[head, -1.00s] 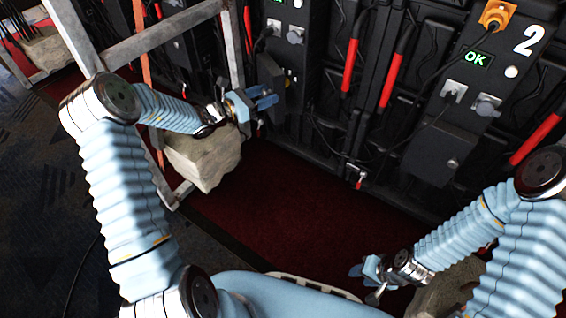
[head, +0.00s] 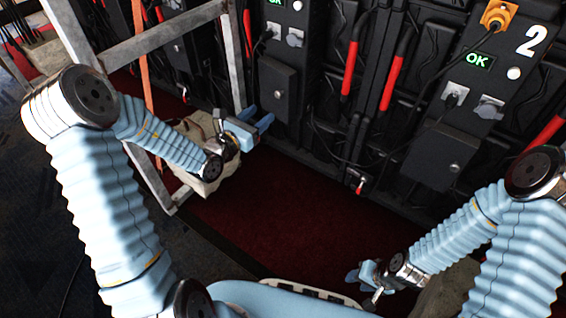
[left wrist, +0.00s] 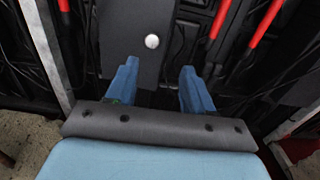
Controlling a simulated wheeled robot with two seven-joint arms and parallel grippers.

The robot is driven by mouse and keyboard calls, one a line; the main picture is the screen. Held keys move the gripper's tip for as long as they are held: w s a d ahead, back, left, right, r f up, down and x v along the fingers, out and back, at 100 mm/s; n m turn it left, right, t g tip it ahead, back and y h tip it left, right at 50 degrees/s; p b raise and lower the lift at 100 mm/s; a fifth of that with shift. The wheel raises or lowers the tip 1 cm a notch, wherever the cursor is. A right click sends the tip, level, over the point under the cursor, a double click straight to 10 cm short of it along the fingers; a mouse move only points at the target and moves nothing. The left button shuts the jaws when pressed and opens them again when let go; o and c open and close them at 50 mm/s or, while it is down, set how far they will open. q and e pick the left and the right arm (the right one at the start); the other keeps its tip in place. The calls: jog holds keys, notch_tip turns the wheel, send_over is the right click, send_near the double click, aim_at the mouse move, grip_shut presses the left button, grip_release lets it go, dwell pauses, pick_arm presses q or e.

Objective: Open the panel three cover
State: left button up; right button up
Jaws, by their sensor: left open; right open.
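A dark box cover with a round silver knob (head: 278,90) is on the left black panel, below its sockets. It appears shut. The panel's number is out of view. My left gripper (head: 260,118) is open and empty, just below and left of the cover in the head view. Its fingers (left wrist: 155,85) are apart with nothing between them. My right gripper (head: 364,274) is open and low, over the floor, away from the panels.
The panel marked 2 (head: 480,85) at right has its own knobbed cover (head: 434,157). Red-handled cables (head: 391,82) hang between panels. A grey metal frame (head: 160,45) and a sandbag-like block (head: 208,178) are close to my left arm. Red carpet (head: 270,205) is clear.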

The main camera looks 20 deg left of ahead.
pick_arm(q)
jog(key=s+d+f+m+g+h+p, duration=0.2)
jog(key=s+d+f+m+g+h, duration=0.3)
jog(key=s+d, duration=0.4)
jog(key=shift+s+d+f+m+g, duration=0.45)
jog(key=shift+m+g, duration=0.35)
jog(key=shift+g, duration=0.5)
pick_arm(e)
jog(key=shift+r, duration=1.3)
pick_arm(q)
jog(key=shift+w, duration=0.1)
jog(key=n+t+y+p, duration=0.2)
jog(key=n+t+p, duration=0.15)
jog(key=t, duration=0.25)
send_near(277, 95)
jog(key=shift+n, duration=0.45)
jog(key=b+x, duration=0.1)
jog(key=x, duration=0.6)
jog(key=shift+w+d, duration=0.25)
jog(key=shift+w, duration=0.25)
pick_arm(e)
jog(key=shift+s+a+r, duration=0.6)
jog(key=shift+a+r, duration=0.25)
jog(key=shift+a, duration=0.05)
